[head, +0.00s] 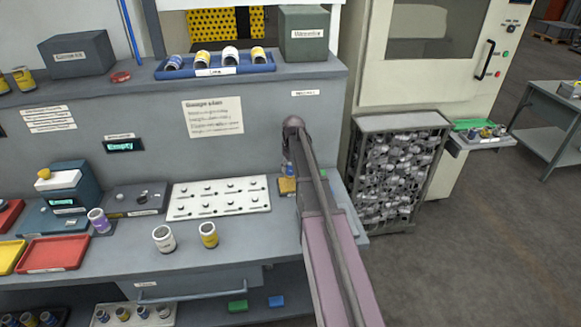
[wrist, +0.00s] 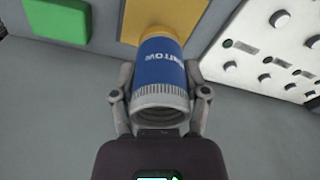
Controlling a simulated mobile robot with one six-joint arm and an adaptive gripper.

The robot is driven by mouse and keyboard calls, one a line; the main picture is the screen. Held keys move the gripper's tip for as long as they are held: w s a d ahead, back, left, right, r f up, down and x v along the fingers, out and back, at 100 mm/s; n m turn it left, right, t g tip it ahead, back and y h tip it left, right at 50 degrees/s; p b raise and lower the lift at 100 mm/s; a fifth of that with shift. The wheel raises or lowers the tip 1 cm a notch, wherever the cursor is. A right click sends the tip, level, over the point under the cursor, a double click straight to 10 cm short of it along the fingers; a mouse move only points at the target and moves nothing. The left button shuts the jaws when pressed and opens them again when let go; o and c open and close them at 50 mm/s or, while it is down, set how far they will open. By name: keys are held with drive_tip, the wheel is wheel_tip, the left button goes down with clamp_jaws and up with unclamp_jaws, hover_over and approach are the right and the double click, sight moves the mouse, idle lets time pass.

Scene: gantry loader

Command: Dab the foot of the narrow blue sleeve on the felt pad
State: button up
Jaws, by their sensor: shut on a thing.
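The narrow blue sleeve (wrist: 163,68) is between the two fingers of my gripper (wrist: 160,100) in the wrist view, with its lettering visible and a pale ribbed open end towards the camera. My gripper is shut on it. In the head view the sleeve (head: 287,169) shows as a small blue shape beside my arm, over a yellow-orange pad (head: 287,187). That pad (wrist: 190,14) also shows behind the sleeve's far end in the wrist view. A green pad (wrist: 55,20) lies to its left. I cannot tell which is felt, or whether the sleeve touches the yellow-orange one.
A white pegged plate (head: 218,198) lies left of the pads, and right of them in the wrist view. A white cup (head: 164,238) and a yellow cup (head: 209,235) stand on the bench front. A blue tray (head: 215,69) of cups sits on the shelf above.

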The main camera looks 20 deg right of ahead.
drive_tip(key=shift+r+p, duration=1.2)
drive_tip(key=shift+r, duration=0.25)
